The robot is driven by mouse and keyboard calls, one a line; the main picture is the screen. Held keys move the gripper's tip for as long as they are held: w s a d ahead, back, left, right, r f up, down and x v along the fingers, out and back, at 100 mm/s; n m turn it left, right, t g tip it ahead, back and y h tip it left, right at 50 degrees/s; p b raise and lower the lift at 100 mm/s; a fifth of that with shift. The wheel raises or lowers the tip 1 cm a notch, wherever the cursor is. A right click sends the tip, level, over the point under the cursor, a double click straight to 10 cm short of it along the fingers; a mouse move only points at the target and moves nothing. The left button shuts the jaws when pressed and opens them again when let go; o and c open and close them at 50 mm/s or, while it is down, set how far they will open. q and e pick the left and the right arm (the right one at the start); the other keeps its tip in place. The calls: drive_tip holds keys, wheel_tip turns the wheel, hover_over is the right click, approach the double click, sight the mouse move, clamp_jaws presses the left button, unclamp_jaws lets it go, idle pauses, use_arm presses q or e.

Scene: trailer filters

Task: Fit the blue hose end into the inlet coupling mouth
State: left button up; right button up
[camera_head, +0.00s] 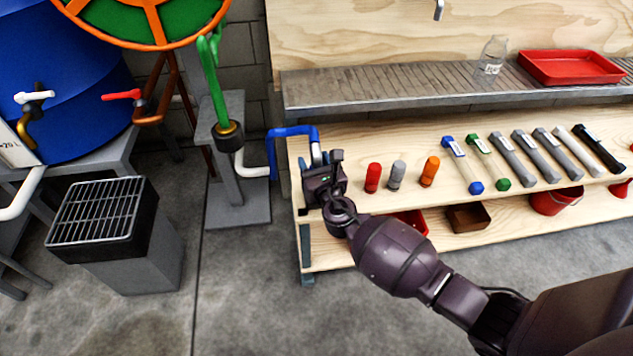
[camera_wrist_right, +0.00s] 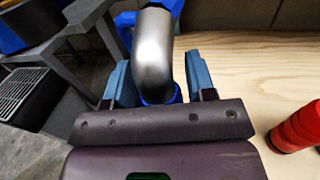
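A blue hose (camera_head: 291,131) arches beside the left end of the wooden bench. My right gripper (camera_head: 322,170) is at its right-hand end, by the bench corner. In the right wrist view a silver elbow (camera_wrist_right: 153,60) with a blue collar at its base stands between the blue fingers of my right gripper (camera_wrist_right: 160,84). One finger is on each side, close to the collar; whether they touch it I cannot tell. A dark coupling with a brass ring (camera_head: 229,136) holds the green hose. I cannot make out the inlet coupling mouth for the blue hose. My left gripper is out of view.
The wooden bench (camera_head: 390,150) carries red (camera_head: 373,178), grey (camera_head: 398,174) and orange (camera_head: 430,171) cylinders right of my gripper, then several tubes. A grated box (camera_head: 98,212) and a blue tank (camera_head: 65,90) stand left.

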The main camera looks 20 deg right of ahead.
clamp_jaws()
drive_tip(key=shift+r, duration=0.1)
